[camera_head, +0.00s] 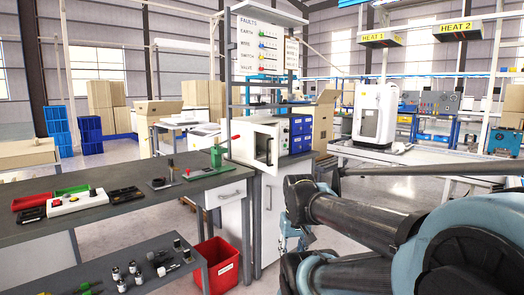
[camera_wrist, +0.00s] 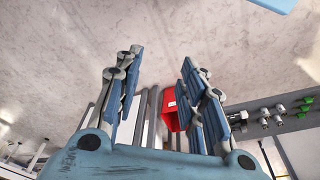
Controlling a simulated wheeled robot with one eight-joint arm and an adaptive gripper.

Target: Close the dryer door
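A white box-shaped unit (camera_head: 240,135), which looks like the dryer, stands on the far end of the grey bench. Its door (camera_head: 266,146) appears to stand open, swung out toward the right front, with a dark handle on it. My gripper hangs low in front of the bench end in the head view, partly hidden by my arm. In the wrist view, the two blue-padded fingers of my gripper (camera_wrist: 158,88) are wide apart with nothing between them. It is below and apart from the door. The door does not show in the wrist view.
A red bin (camera_head: 217,266) stands on the floor under the bench and shows between the fingers in the wrist view (camera_wrist: 169,110). Small fixtures lie on the bench (camera_head: 130,222). A white machine (camera_head: 376,112) stands behind.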

